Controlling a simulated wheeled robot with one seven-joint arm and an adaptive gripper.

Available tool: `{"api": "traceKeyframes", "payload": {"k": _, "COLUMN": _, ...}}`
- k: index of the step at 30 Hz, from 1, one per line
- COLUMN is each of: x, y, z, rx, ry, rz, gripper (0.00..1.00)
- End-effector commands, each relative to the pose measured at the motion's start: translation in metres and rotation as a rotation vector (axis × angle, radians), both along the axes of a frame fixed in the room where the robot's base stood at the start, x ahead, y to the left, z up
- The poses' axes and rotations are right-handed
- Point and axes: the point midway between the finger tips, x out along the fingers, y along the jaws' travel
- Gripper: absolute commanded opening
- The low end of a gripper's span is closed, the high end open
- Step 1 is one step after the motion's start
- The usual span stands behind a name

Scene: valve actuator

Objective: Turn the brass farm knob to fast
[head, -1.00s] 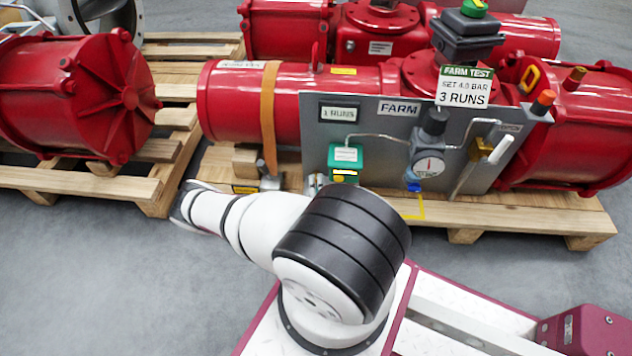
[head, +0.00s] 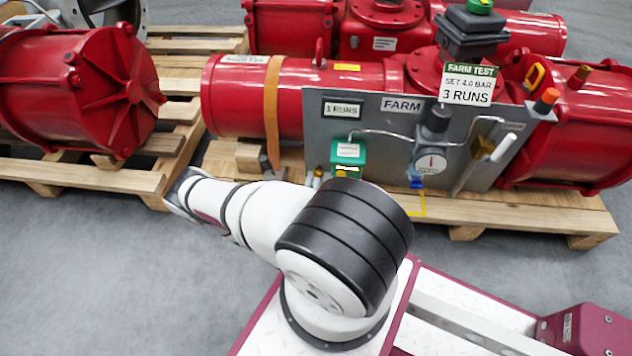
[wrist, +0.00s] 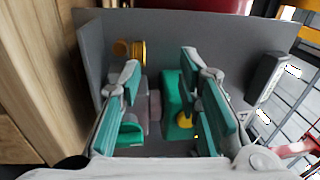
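The brass knob (wrist: 137,53) sticks out from the grey panel (wrist: 215,45) in the wrist view, beyond and slightly left of the middle between my fingertips. My gripper (wrist: 167,75) is open, its two teal-padded fingers apart, with nothing held. The knob appears apart from both fingers. A green box (wrist: 172,100) with a yellow button (wrist: 184,120) shows between the fingers, nearer the right one. In the head view my arm hides the gripper and at least part of the knob area. No speed marking is legible.
The grey FARM panel (head: 385,122) bears a green box (head: 348,154), a gauge (head: 430,163) and a counter sign (head: 342,109). Red actuators (head: 235,95) lie behind on wooden pallets (head: 555,212). Wood (wrist: 45,70) borders the panel closely in the wrist view. Floor at left is clear.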

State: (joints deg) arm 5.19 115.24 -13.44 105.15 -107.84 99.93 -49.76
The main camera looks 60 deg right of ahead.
Motion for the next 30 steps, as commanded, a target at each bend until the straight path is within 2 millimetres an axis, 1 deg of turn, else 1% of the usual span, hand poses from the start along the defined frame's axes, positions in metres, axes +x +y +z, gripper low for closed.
{"api": "traceKeyframes", "payload": {"k": 1, "x": 0.016, "y": 0.004, "z": 0.007, "rx": -0.027, "ry": -0.024, "rz": -0.068, "gripper": 0.32}}
{"api": "traceKeyframes", "payload": {"k": 4, "x": 0.036, "y": 0.016, "z": 0.009, "rx": -0.046, "ry": -0.042, "rz": -0.248, "gripper": 0.32}}
{"api": "traceKeyframes", "payload": {"k": 6, "x": 0.047, "y": 0.03, "z": 0.006, "rx": -0.022, "ry": -0.05, "rz": -0.365, "gripper": 0.32}}
{"api": "traceKeyframes", "payload": {"k": 9, "x": 0.061, "y": 0.052, "z": -0.002, "rx": 0.041, "ry": -0.052, "rz": -0.495, "gripper": 0.32}}
{"api": "traceKeyframes", "payload": {"k": 12, "x": 0.07, "y": 0.069, "z": -0.01, "rx": 0.1, "ry": -0.049, "rz": -0.578, "gripper": 0.32}}
{"api": "traceKeyframes", "payload": {"k": 15, "x": 0.074, "y": 0.078, "z": -0.015, "rx": 0.132, "ry": -0.043, "rz": -0.616, "gripper": 0.32}}
{"api": "traceKeyframes", "payload": {"k": 17, "x": 0.074, "y": 0.077, "z": -0.016, "rx": 0.138, "ry": -0.041, "rz": -0.623, "gripper": 0.32}}
{"api": "traceKeyframes", "payload": {"k": 20, "x": 0.071, "y": 0.067, "z": -0.016, "rx": 0.138, "ry": -0.04, "rz": -0.626, "gripper": 0.32}}
{"api": "traceKeyframes", "payload": {"k": 23, "x": 0.066, "y": 0.052, "z": -0.017, "rx": 0.135, "ry": -0.04, "rz": -0.626, "gripper": 0.32}}
{"api": "traceKeyframes", "payload": {"k": 30, "x": 0.053, "y": 0.006, "z": -0.017, "rx": 0.135, "ry": -0.041, "rz": -0.626, "gripper": 0.32}}
